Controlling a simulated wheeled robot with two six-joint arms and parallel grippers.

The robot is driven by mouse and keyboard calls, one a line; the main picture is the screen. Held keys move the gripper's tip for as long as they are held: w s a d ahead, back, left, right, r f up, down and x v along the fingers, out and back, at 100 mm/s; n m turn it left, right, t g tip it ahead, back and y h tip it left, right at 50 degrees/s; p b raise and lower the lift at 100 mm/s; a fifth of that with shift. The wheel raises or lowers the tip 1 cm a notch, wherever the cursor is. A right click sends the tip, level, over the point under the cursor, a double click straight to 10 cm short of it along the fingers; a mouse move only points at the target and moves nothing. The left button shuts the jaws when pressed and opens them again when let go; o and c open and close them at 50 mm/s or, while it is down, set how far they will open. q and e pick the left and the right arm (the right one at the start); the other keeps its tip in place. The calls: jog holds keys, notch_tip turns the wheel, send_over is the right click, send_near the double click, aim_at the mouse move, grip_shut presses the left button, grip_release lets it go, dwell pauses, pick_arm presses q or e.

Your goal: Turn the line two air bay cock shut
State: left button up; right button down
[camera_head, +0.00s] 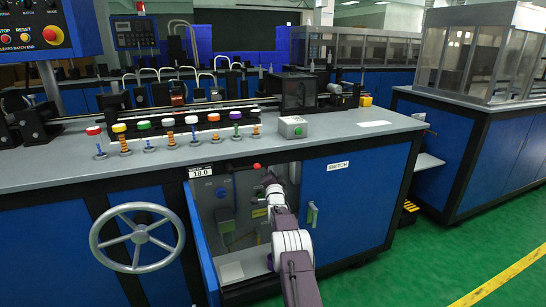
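An open bay (232,240) shows in the front of the near bench, with pale inner walls. Inside it are a small blue round fitting (221,192), a grey box (226,219) and a yellow tag (258,213). A small red knob (256,166) shows at the bay's top edge, just left of my gripper. I cannot tell which fitting is the air cock or how its handle lies. My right gripper (268,180) is at the bay's upper right; its fingers are too small to read. My arm hides the bay's right side. My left gripper is not in view.
A blue door (202,245) stands open at the bay's left edge. A grey handwheel (138,238) is further left. A blue panel with a handle (312,215) is right of my arm. Several coloured knobs (168,123) stand on the benchtop. Green floor is clear at right.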

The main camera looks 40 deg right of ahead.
jog(key=shift+w+a+f+m+g+p, duration=0.2)
jog(key=shift+a+f+m+g, duration=0.15)
jog(key=shift+m, duration=0.85)
jog(key=shift+w+a+f+m+g+p, duration=0.1)
jog(key=shift+a+f+m+g+p, duration=0.25)
jog(key=shift+m, duration=0.85)
jog(key=shift+w+a+f+m+g+p, duration=0.15)
jog(key=shift+a+m+g, duration=0.35)
jog(key=shift+m, duration=0.7)
jog(key=shift+a, duration=0.1)
